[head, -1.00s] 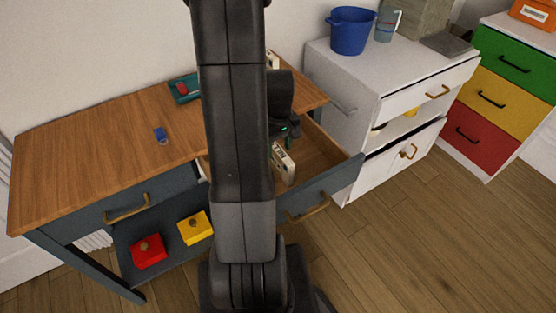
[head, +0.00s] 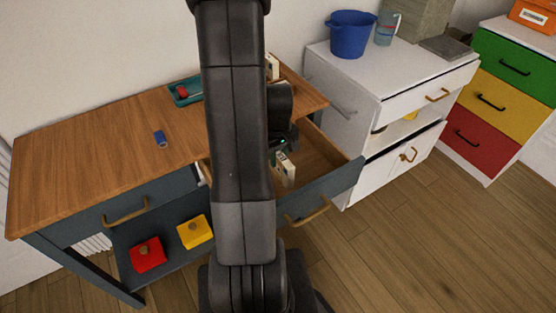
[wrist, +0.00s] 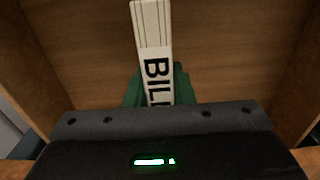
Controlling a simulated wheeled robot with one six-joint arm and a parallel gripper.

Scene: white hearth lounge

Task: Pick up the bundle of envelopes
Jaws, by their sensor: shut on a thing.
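The bundle of envelopes (head: 287,172) is a pale, upright stack at the open drawer of the wooden-topped desk. In the wrist view the bundle (wrist: 155,45) shows its layered edges and a band with dark letters starting "BILL". My gripper (head: 281,153) is at the bundle's upper end in the head view, partly hidden by my arm. In the wrist view my gripper's green fingers (wrist: 156,88) are shut on the bundle, one on each side. The bundle's lower end and the drawer's depth below it are hard to judge.
The open drawer (head: 325,160) has wooden walls around the bundle. A teal tray (head: 185,97) and a blue item (head: 160,138) lie on the desktop (head: 95,145). Red (head: 147,254) and yellow (head: 195,232) boxes sit on the shelf below. A white cabinet (head: 350,110) stands to the right.

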